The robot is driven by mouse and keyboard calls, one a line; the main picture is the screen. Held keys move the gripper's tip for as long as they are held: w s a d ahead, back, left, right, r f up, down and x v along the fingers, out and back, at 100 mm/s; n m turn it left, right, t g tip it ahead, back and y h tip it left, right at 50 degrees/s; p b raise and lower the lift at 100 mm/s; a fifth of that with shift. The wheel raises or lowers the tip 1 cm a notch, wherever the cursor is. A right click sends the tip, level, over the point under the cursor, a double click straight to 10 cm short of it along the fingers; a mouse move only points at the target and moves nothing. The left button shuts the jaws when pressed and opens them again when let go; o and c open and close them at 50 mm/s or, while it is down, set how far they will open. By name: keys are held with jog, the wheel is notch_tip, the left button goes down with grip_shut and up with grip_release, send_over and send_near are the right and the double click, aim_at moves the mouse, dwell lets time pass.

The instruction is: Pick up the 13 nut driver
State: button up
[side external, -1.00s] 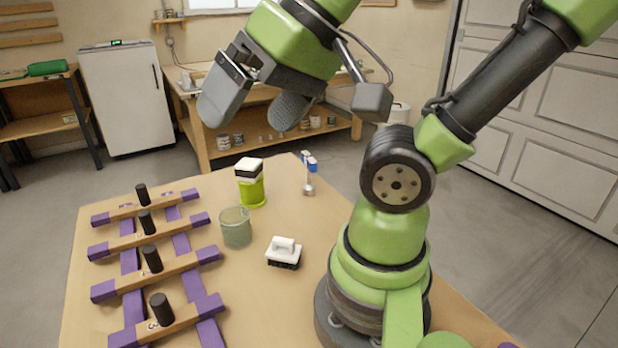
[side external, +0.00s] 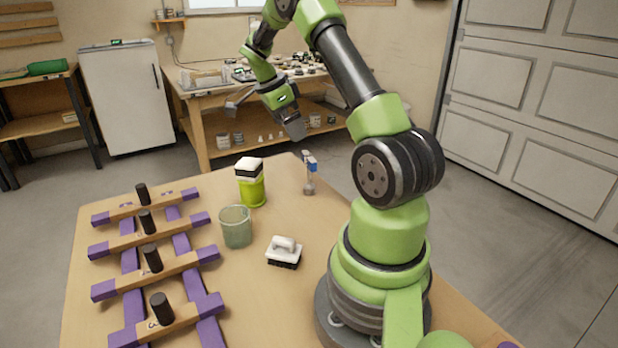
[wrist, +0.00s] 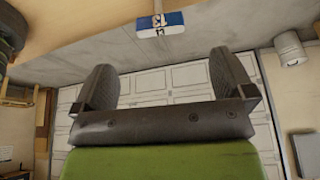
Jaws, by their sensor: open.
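The nut driver (side external: 310,175) is near the far edge of the wooden table, with a blue-and-white end and a metal end nearer the side camera. Whether it stands or lies is hard to tell. In the wrist view its blue-and-white label (wrist: 160,24), marked 13, shows at the top, above and between my fingers. My gripper (side external: 294,128) is beyond the table's far edge in the side view, above and slightly left of the nut driver and apart from it. In the wrist view my gripper (wrist: 165,80) is open, with nothing between its fingers.
A lime cup holding a white-topped item (side external: 251,184), a greenish glass (side external: 236,228) and a white-handled brush (side external: 284,251) stand left of my base. A purple-and-wood rack (side external: 180,263) with several black pegs fills the table's left side.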

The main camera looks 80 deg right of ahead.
aim_at(308, 155)
jog(key=x, duration=0.4)
jog(key=shift+s+d+f, duration=0.25)
jog(key=shift+d+f, duration=0.05)
jog(key=shift+s+x, duration=0.2)
jog(key=shift+x, duration=2.8)
jog(key=shift+r, duration=0.15)
jog(key=c, duration=1.3)
